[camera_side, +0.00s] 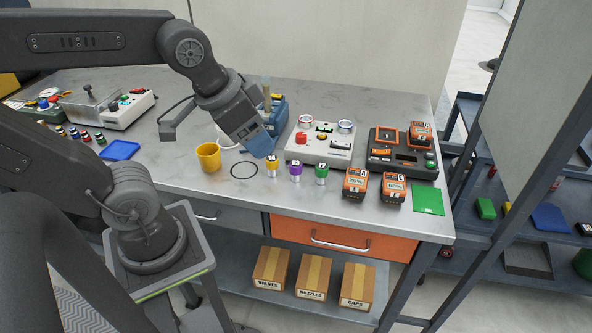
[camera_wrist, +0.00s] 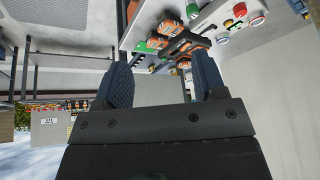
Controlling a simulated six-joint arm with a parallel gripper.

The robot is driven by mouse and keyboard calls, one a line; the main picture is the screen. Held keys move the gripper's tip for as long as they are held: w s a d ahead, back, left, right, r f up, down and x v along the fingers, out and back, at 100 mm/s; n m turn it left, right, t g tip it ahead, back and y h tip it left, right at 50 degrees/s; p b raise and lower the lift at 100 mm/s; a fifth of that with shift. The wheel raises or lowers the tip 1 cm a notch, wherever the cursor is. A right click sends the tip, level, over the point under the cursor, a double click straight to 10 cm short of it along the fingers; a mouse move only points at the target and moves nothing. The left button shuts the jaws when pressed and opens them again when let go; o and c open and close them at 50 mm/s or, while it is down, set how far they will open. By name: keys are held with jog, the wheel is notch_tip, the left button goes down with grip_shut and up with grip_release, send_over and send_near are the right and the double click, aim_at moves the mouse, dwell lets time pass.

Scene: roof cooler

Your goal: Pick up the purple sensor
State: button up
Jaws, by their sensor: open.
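The purple sensor (camera_side: 295,172) stands upright on the grey workbench in the side view, a small cylinder with a silver lower part. It is between a yellow sensor (camera_side: 272,167) on its left and a green sensor (camera_side: 321,174) on its right. My gripper (camera_side: 262,147) is above the bench, up and left of the purple sensor and apart from it, near the yellow one. In the wrist view my gripper (camera_wrist: 165,85) shows two blue fingers spread apart with nothing between them. I cannot pick out the purple sensor there.
A yellow cup (camera_side: 208,157) and a black ring (camera_side: 244,170) are left of the sensors. A control box with a red button (camera_side: 325,145) stands behind them. Orange battery packs (camera_side: 356,183) and a green plate (camera_side: 428,199) are to the right. The bench's front edge is close.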

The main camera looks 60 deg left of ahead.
jog(key=w+a+f+m+g, duration=0.2)
jog(key=w+a+m+g, duration=0.15)
jog(key=w+m, duration=0.45)
jog(key=m+g, duration=0.2)
jog(key=m, duration=0.7)
send_over(296, 163)
notch_tip(296, 163, down, 8)
notch_tip(296, 163, down, 13)
jog(key=shift+f, duration=0.2)
jog(key=shift+c, duration=0.4)
jog(key=c, duration=1)
jog(key=shift+o, duration=0.2)
jog(key=shift+r, duration=0.1)
